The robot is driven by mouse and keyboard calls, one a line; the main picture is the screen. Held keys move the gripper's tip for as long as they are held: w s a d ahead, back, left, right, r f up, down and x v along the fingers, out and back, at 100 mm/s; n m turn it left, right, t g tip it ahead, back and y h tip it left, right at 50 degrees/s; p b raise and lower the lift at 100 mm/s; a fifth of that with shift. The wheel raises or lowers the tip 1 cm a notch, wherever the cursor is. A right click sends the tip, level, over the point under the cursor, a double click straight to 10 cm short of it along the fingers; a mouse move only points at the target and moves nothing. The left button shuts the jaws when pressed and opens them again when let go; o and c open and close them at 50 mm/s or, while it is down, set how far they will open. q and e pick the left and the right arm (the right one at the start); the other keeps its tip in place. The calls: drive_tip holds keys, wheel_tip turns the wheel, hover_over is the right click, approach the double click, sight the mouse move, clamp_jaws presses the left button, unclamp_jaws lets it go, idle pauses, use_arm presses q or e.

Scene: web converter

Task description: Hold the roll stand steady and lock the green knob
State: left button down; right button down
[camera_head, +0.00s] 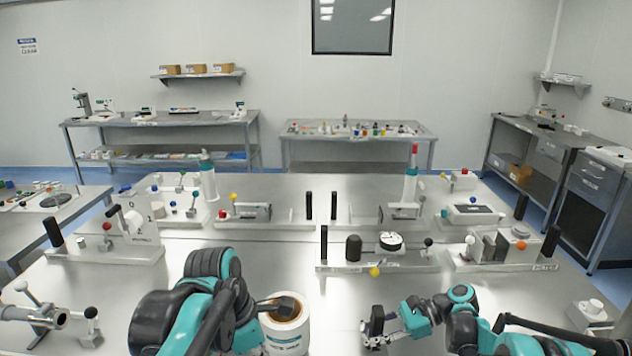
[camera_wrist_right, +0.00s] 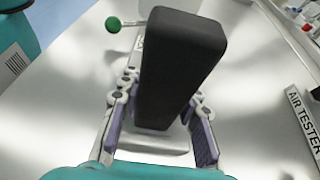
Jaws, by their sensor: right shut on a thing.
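In the right wrist view, a tall black upright block (camera_wrist_right: 180,65) stands between the purple-padded fingers of my right gripper (camera_wrist_right: 160,135), which is shut on it. A green knob (camera_wrist_right: 113,24) on a thin rod sticks out to the left behind the block. A dark part reaches over the core; my left gripper's fingers cannot be made out.
The steel table (camera_head: 330,300) has a row of fixtures behind my grippers, one with a black post and a yellow knob (camera_head: 375,271). An AIR TESTER label (camera_wrist_right: 303,120) shows right of the right gripper. A metal fixture (camera_head: 40,316) stands front left.

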drive_tip(key=c, duration=1)
unclamp_jaws()
drive_tip(key=shift+d, duration=0.1)
drive_tip(key=shift+r, duration=0.1)
drive_tip(key=v, duration=0.7)
drive_tip(key=shift+d, duration=0.2)
drive_tip(key=shift+d+r, duration=0.1)
